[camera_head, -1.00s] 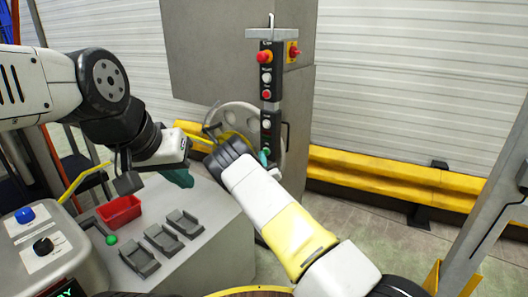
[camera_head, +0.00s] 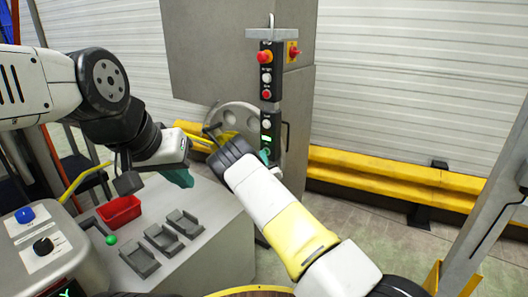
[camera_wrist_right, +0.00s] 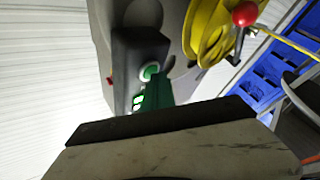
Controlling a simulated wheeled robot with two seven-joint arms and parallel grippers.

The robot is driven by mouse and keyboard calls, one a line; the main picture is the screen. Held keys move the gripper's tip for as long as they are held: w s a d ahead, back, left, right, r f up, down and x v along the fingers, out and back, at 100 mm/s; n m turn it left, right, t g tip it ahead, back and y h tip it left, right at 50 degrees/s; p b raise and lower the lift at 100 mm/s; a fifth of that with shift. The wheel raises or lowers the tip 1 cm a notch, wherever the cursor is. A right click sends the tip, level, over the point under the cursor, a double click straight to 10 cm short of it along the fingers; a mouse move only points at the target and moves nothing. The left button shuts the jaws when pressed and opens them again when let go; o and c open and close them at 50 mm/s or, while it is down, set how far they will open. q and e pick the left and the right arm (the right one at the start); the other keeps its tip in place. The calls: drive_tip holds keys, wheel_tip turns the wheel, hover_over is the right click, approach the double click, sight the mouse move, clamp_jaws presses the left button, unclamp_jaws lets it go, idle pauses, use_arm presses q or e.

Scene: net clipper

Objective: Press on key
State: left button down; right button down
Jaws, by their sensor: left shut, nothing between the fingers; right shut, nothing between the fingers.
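A black control panel (camera_head: 266,85) hangs upright in front of the grey cabinet, with red and white round buttons down its front. Its lower part has a white button (camera_head: 267,124) and a small green-lit key (camera_head: 267,138) below it. In the right wrist view a green-ringed round button (camera_wrist_right: 150,71) and lit indicators (camera_wrist_right: 138,102) show on the panel. My right gripper (camera_head: 265,156) is shut and empty at the panel's lower end; its green fingers (camera_wrist_right: 158,90) overlap the panel beside the button. I cannot tell whether they touch. My left gripper (camera_head: 182,178) is shut and empty above the grey table.
A grey table (camera_head: 215,245) holds a red tray (camera_head: 120,212), a green ball (camera_head: 111,240) and several grey holders (camera_head: 163,238). A console with blue and black knobs (camera_head: 43,246) stands at the left. A yellow barrier (camera_head: 390,177) runs along the wall.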

drive_tip(key=shift+s+a, duration=0.5)
drive_tip(key=shift+s, duration=0.2)
drive_tip(key=s+a, duration=0.1)
drive_tip(key=s, duration=0.1)
drive_tip(key=s+a, duration=0.2)
idle(0.6)
idle(0.4)
